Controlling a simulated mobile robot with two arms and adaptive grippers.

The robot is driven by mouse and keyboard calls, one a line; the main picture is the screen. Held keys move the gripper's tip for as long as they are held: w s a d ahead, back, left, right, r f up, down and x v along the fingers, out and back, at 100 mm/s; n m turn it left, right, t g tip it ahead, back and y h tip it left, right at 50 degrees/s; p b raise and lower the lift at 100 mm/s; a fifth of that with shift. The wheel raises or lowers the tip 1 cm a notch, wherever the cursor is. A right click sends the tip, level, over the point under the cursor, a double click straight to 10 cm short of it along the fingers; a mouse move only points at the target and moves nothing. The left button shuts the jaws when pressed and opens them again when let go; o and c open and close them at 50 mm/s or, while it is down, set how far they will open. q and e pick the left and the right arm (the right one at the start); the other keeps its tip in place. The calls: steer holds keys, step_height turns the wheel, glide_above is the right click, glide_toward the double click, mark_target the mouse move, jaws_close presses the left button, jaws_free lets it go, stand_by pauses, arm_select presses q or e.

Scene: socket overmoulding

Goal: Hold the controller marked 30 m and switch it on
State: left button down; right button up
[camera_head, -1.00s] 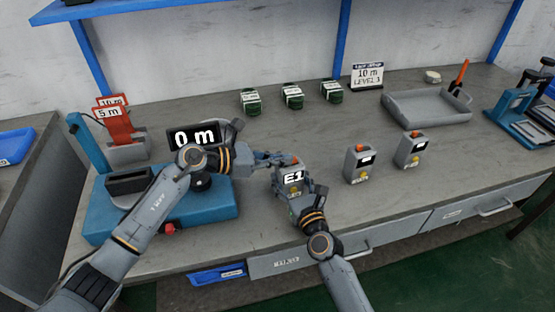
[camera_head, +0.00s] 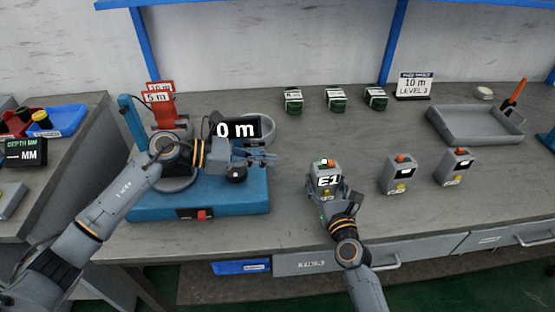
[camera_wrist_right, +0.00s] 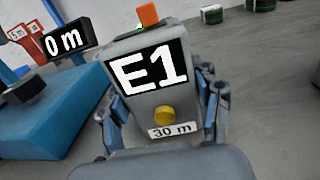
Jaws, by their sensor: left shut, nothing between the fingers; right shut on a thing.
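The grey controller (camera_head: 327,182) shows "E1" on its display. In the right wrist view the controller (camera_wrist_right: 150,98) carries a "30 m" label under a yellow button, with an orange block on top and a small green spot beside it. My right gripper (camera_head: 332,194) is shut on the controller, fingers on both its sides, holding it roughly upright at the bench's front part. My left gripper (camera_head: 272,158) is shut and empty, to the left of the controller and apart from it, by the right end of the blue machine.
The blue machine (camera_head: 235,198) has a "0 m" display (camera_head: 236,129) and red tags (camera_head: 160,105). Two more grey controllers (camera_head: 398,174) (camera_head: 455,167) stand to the right. Dark green blocks (camera_head: 336,99), a "10 m LEVEL 3" sign (camera_head: 414,87) and a grey tray (camera_head: 480,137) are farther back.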

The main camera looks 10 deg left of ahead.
stand_by(0.3)
steer(key=o, duration=1.3)
